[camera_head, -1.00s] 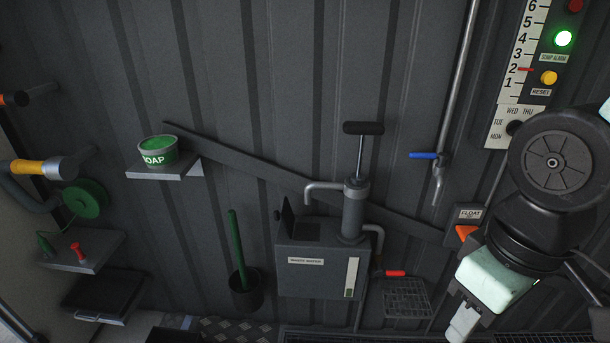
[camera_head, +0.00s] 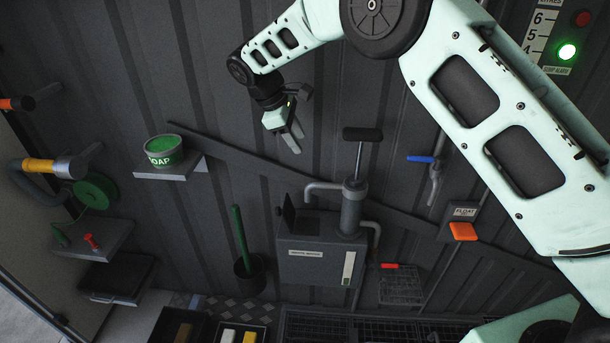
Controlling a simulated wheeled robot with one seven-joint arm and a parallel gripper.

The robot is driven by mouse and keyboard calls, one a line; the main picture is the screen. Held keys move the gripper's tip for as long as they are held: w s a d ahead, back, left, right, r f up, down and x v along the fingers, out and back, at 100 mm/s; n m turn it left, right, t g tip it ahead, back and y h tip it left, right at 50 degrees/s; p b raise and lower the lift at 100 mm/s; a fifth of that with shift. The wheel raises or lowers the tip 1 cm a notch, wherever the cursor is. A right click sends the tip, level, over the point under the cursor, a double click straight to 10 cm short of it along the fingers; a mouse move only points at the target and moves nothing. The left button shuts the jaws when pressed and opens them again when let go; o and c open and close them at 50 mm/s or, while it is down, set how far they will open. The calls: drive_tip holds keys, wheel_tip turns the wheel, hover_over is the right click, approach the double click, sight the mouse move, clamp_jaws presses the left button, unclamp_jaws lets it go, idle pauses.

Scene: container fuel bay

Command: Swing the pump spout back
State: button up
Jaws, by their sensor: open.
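The hand pump (camera_head: 351,208) stands on a grey box labelled as a water tank (camera_head: 318,262), against the corrugated wall. Its black T-handle (camera_head: 362,135) is raised on a thin rod. The grey spout (camera_head: 325,186) sticks out to the left from the pump's upper body, its tip bent down over the box's left part, near an upright dark flap (camera_head: 289,214). My gripper (camera_head: 296,141) is open and empty, above and to the left of the spout, fingers pointing down. It is apart from the pump. A bent pipe (camera_head: 375,236) is at the pump's right side.
A soap tub (camera_head: 164,151) sits on a small shelf at left. A green-handled brush (camera_head: 240,235) stands in a holder left of the tank. A blue-handled tap (camera_head: 434,160), an orange float switch (camera_head: 463,231) and a wire basket (camera_head: 401,287) are at right.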

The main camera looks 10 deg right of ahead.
sight(322, 184)
drive_tip(key=p+x, duration=0.4)
drive_tip(key=x, duration=1.3)
clamp_jaws()
